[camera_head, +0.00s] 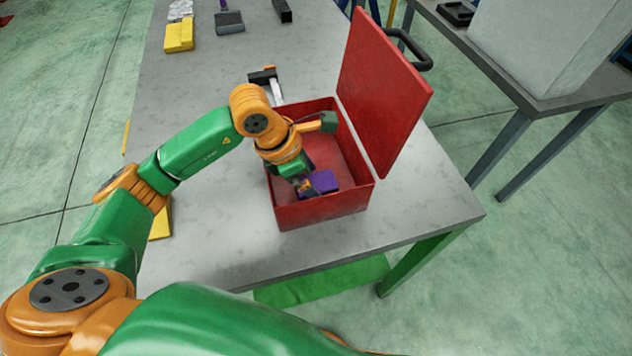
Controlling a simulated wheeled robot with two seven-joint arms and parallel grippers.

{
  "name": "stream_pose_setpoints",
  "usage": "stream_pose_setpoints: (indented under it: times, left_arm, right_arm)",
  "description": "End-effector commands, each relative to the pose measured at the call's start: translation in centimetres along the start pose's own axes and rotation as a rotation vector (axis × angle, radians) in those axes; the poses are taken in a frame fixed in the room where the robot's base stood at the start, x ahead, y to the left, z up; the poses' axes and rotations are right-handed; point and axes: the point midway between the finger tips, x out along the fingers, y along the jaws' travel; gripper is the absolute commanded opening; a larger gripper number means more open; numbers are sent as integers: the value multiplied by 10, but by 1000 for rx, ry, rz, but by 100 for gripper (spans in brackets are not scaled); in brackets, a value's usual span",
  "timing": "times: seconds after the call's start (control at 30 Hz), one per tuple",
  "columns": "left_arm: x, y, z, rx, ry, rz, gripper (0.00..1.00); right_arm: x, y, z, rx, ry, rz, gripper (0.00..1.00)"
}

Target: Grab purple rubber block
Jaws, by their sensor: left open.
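The purple rubber block (323,182) lies inside the open red box (322,209), near its front wall. The box stands on the grey table with its red lid (379,90) raised at the right. My left gripper (308,188) reaches down into the box, with its fingers open right at the block's left side. The arm and gripper hide part of the block and of the box's inside. I cannot tell whether the fingers touch the block. My right gripper is not in view.
A hammer-like tool (269,82) lies behind the box. Yellow (180,36) and grey (229,22) items lie at the table's far end. The raised lid and box walls are obstacles around my left gripper. The table (217,236) is bare front left of the box.

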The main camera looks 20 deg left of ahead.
Motion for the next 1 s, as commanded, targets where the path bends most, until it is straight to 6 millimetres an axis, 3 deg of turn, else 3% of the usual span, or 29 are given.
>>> stream_pose_setpoints:
  times: [0.1,0.3,0.67,0.9,1.0]
  left_arm:
    - [12,0,0,0,0,-2,98]
    - [14,0,0,1,0,1,98]
    - [14,0,0,1,-1,1,0]
    - [12,1,1,1,-1,2,0]
    - [-1,7,3,-2,-2,5,0]
  right_arm:
    - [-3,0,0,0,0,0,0]
    - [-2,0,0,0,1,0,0]
    - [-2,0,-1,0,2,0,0]
    - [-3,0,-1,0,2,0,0]
    - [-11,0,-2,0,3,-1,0]
